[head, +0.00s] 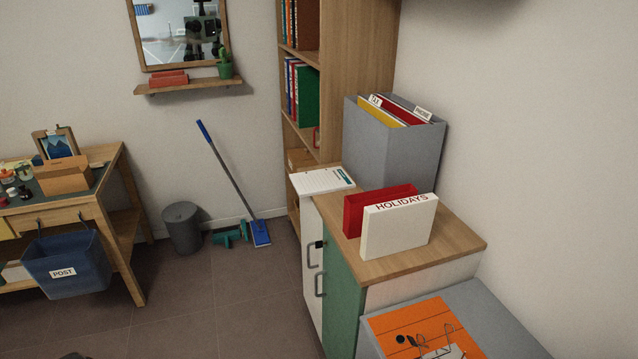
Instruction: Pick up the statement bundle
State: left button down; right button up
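A flat white paper bundle (322,180) with printed lines and a green mark lies at the back left corner of the cabinet top (436,250). It sticks out a little past the cabinet's left edge. It looks like the statement bundle, but its print is too small to read. Neither of my grippers shows in the head view.
A white HOLIDAYS box (398,232) and a red holder (354,215) stand on the cabinet, right of the bundle. A grey file box (394,150) stands behind. An orange board (410,322) lies on a lower grey surface in front.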

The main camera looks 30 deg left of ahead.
aim_at(334, 178)
jog(key=i+j, duration=0.1)
jog(key=j, duration=0.35)
jog(key=i+j, duration=0.1)
jog(key=j, duration=0.35)
jog(key=i+j, duration=0.1)
jog(key=j, duration=0.4)
jog(key=i+j, duration=0.1)
jog(key=j, duration=0.35)
jog(key=i+j, duration=0.1)
jog(key=j, duration=0.35)
jog(key=z, duration=0.05)
